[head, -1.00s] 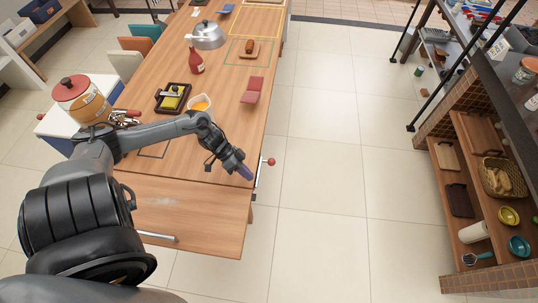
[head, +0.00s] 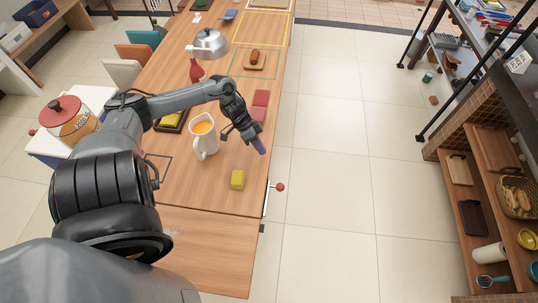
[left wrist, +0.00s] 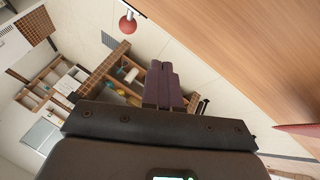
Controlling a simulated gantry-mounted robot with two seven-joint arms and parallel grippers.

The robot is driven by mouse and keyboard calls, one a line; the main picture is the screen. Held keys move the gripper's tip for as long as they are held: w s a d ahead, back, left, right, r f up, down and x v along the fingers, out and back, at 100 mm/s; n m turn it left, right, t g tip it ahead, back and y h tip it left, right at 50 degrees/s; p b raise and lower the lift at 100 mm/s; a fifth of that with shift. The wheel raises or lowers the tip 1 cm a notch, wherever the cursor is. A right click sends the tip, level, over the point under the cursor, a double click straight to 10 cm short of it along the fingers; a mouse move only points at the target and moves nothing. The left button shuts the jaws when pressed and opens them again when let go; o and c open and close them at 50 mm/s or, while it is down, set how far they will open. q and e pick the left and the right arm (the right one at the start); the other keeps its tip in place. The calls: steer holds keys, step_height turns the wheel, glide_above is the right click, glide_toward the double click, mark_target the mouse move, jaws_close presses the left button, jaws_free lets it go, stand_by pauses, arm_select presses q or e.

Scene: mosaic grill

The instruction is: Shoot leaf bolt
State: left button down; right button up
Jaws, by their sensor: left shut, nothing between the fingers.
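The table leaf (head: 225,250) is the near section of the wooden table, and it looks level with the main top (head: 205,187) across a dark seam. The bolt shows as a metal bar (head: 265,198) with a red ball knob (head: 279,187) at the table's right edge, by the seam. How far the bolt is thrown I cannot tell. My left gripper (head: 262,149) is shut and empty near the right table edge, beyond the knob and apart from it. In the left wrist view, its purple fingers (left wrist: 163,83) are together, with the red knob (left wrist: 128,24) above and left of them.
The floor (head: 325,200) right of the table is clear up to the shelves (head: 468,178).

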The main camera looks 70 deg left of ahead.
arm_select(q)
steer(key=x, duration=0.2)
steer(key=b+x, duration=0.1)
steer(key=x, duration=0.1)
steer(key=shift+s+d+f, duration=0.15)
steer(key=shift+d, duration=0.35)
steer(key=w+d+f, duration=0.1)
steer(key=d+f, duration=0.4)
steer(key=d, duration=0.1)
steer(key=shift+d+b, duration=0.25)
steer(key=shift+b, duration=0.15)
arm_select(e)
steer(key=shift+s+d+f, duration=0.1)
steer(key=shift+d+f, duration=0.15)
steer(key=shift+f, duration=0.25)
steer(key=shift+d+f, duration=0.25)
steer(key=shift+f, duration=0.25)
arm_select(q)
steer(key=shift+w+d, duration=0.1)
arm_select(e)
steer(key=shift+r, duration=0.1)
